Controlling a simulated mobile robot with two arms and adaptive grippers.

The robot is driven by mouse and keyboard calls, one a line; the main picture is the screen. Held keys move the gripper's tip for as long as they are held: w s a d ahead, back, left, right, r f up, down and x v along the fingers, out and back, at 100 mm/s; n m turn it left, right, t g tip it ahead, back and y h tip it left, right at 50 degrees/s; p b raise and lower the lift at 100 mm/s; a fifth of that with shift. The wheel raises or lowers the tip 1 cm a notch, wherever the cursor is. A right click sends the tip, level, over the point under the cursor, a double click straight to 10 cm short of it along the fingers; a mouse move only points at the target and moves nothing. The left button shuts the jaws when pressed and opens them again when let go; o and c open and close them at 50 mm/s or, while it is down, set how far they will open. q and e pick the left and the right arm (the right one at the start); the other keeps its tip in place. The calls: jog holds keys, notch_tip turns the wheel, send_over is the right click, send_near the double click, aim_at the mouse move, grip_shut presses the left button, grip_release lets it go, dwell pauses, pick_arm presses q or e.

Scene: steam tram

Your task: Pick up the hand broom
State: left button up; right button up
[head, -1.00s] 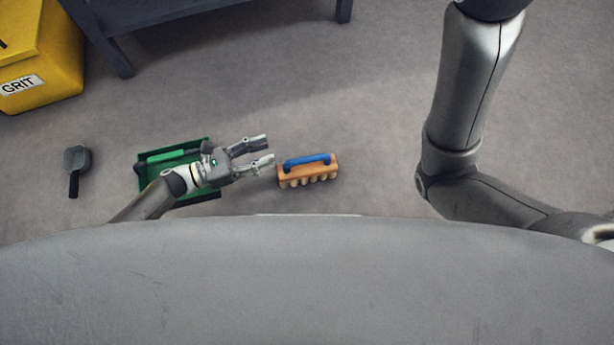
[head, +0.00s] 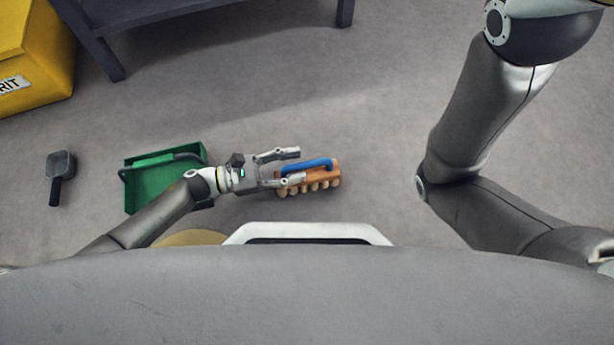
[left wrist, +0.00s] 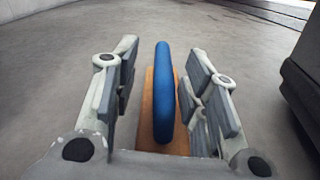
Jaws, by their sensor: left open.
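The hand broom (head: 322,178) lies on the floor with its bristle tufts toward the bottom of the head view. It has an orange-brown block and a blue bar handle on top. My left gripper (head: 289,167) is open at the broom's left end, with its fingers either side of the handle's near end. In the left wrist view the blue handle (left wrist: 163,95) runs lengthwise between the open fingers (left wrist: 160,90), with a gap on both sides. The block shows beneath it. My right arm shows at the right of the head view, but its gripper is out of frame.
A green dustpan-like tray (head: 150,187) lies left of the broom, partly behind my left arm. A dark scoop (head: 60,170) lies further left. A yellow grit bin (head: 40,50) and a dark bench (head: 200,20) stand at the back. Floor right of the broom is clear.

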aim_at(326, 161)
pick_arm(q)
jog(key=b+x, duration=0.1)
jog(key=x, duration=0.2)
jog(key=shift+s+d+f, duration=0.1)
jog(key=shift+d+f, duration=0.05)
jog(key=shift+d, duration=0.2)
grip_shut()
